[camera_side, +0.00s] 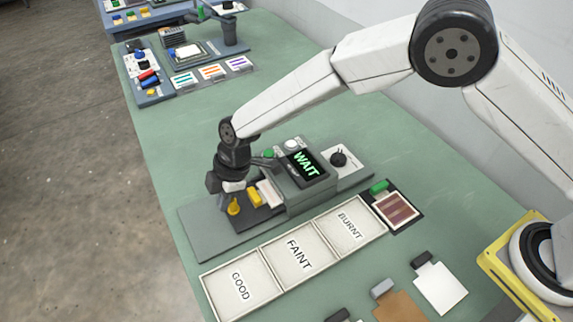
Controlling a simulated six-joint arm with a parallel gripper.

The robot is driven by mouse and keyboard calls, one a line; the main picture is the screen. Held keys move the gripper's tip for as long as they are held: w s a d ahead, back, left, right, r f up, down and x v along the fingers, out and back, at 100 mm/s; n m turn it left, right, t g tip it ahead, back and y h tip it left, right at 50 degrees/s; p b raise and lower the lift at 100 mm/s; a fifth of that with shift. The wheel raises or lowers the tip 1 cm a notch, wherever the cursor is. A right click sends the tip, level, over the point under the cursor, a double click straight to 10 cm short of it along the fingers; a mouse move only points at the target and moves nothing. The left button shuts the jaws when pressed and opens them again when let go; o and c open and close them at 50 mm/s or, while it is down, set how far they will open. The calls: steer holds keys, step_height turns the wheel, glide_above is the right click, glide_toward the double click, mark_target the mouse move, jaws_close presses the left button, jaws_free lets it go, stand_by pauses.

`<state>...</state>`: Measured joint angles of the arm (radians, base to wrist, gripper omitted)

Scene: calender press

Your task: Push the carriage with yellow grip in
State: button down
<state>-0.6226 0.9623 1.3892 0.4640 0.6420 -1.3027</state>
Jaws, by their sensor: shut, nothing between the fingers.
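The calender press (303,181) stands on a long grey base in the middle of the green table. Its screen (306,163) reads WAIT in green letters. The carriage with the yellow grip (234,208) is at the left end of the press, outside the housing, with a pale piece (269,193) between it and the housing. My gripper (223,203) points down just left of the yellow grip. It is shut and looks empty. The fingertips are small and dark, so I cannot tell whether they touch the grip.
Trays marked GOOD (240,286), FAINT (299,254) and BURNT (350,226) lie in front of the press. A striped sample (395,208) sits to their right. Tagged cards, including a white one (440,288), lie near the front. Another station is at the back.

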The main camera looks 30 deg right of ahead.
steer(key=shift+d, duration=0.8)
steer(key=shift+f, duration=0.1)
steer(key=shift+a, duration=0.55)
steer(key=a, duration=0.3)
steer(key=shift+a, duration=0.25)
steer(key=v, duration=1)
steer(key=shift+r, duration=0.2)
steer(key=shift+d, duration=0.1)
